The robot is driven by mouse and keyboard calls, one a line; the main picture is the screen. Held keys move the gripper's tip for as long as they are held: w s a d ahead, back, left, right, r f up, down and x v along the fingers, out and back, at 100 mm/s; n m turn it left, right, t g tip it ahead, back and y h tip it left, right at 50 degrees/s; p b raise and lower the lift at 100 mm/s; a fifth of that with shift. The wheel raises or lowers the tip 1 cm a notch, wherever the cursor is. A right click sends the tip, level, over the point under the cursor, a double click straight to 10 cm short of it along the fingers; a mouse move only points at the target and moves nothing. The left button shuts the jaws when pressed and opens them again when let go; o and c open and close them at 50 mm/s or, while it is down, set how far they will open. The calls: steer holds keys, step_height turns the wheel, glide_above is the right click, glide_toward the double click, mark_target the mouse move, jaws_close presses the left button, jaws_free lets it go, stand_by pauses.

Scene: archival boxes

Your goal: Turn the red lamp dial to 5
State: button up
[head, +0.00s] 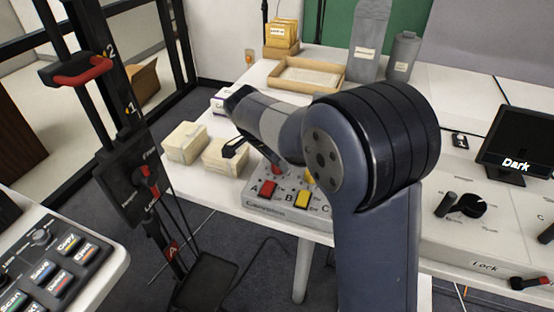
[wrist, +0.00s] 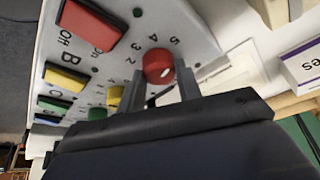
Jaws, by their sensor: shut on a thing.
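The red lamp dial (wrist: 158,64) is a small round knob on a light grey panel (wrist: 190,28), with printed numbers 2 to 5 visible around it. A short white mark shows on its right side in the wrist view; I cannot tell which number it points to. My gripper (wrist: 160,86) is shut on the red dial, one dark finger on each side. In the head view the red dial (head: 276,169) shows only partly, behind my wrist and arm. A large red rocker switch (wrist: 90,24) marked Off and On sits beside the dial on the same panel.
A yellow switch (head: 302,199) and yellow dial (wrist: 115,96) sit close by, with green ones further along. Cream boxes (head: 185,142) stand left of the panel, a shallow tray (head: 306,76) behind. A dark screen (head: 517,150) reading "Dark" stands at right.

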steer(key=shift+m, duration=0.5)
steer(key=o, duration=1)
steer(key=p+v, duration=0.1)
steer(key=v, duration=0.9)
steer(key=shift+a+r+p, duration=0.2)
steer(key=shift+r+p, duration=0.2)
steer(key=shift+f, duration=0.1)
steer(key=b+x, duration=0.1)
steer(key=x, duration=0.9)
steer(key=shift+d+f+b, duration=0.2)
steer(key=shift+f+b, duration=0.1)
steer(key=shift+b, duration=0.1)
steer(key=shift+r, duration=0.1)
